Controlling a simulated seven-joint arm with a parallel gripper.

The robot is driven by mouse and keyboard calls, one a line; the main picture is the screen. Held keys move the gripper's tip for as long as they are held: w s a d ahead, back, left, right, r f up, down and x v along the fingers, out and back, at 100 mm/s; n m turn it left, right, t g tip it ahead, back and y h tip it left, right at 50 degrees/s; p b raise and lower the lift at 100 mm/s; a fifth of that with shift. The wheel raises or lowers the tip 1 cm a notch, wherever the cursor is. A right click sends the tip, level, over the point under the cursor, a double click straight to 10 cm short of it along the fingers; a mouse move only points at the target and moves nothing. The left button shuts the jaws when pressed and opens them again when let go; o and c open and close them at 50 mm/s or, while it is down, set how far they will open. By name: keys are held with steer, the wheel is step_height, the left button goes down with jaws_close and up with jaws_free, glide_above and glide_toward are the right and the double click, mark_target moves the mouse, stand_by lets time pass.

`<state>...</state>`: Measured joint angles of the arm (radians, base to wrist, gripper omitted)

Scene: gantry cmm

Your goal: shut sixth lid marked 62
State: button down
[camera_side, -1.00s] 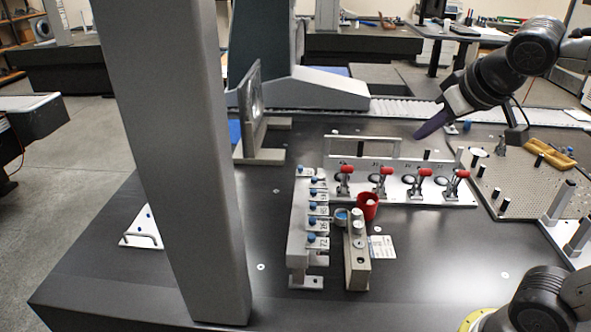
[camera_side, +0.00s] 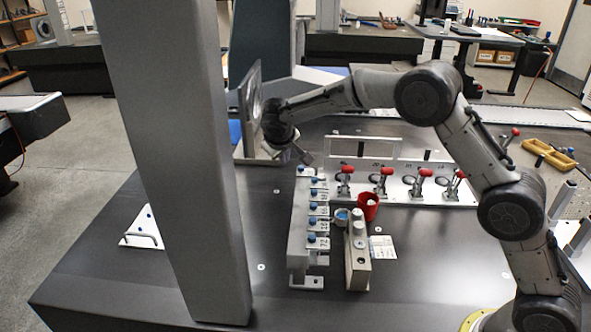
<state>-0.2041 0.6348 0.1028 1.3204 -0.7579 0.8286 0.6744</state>
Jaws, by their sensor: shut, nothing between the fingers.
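A grey raised rail (camera_side: 298,232) carries a row of several small lids with blue knobs and white number tags. The tags are too small to read surely, so I cannot pick out 62 by its number. The farthest blue knob (camera_side: 299,168) sits further left than the other knobs, such as the nearest one (camera_side: 311,237). My gripper (camera_side: 306,157) is shut and empty, just above the far end of the rail, tilted down to the right. I cannot tell whether it touches the farthest lid.
A grey block (camera_side: 357,262) with round pegs and a red cup (camera_side: 368,207) stand right of the rail. A plate with red-handled clamps (camera_side: 400,190) lies behind. An upright plate (camera_side: 250,110) stands close behind my gripper. A thick grey column (camera_side: 175,160) stands left.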

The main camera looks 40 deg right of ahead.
mark_target(313, 175)
steer(key=s+d+x, duration=0.1)
steer(key=d+x, duration=0.1)
steer(key=x, duration=1)
steer(key=shift+d, duration=0.3)
steer(key=shift+w, duration=0.1)
steer(key=shift+s+d, duration=1.85)
steer(key=shift+d, duration=0.05)
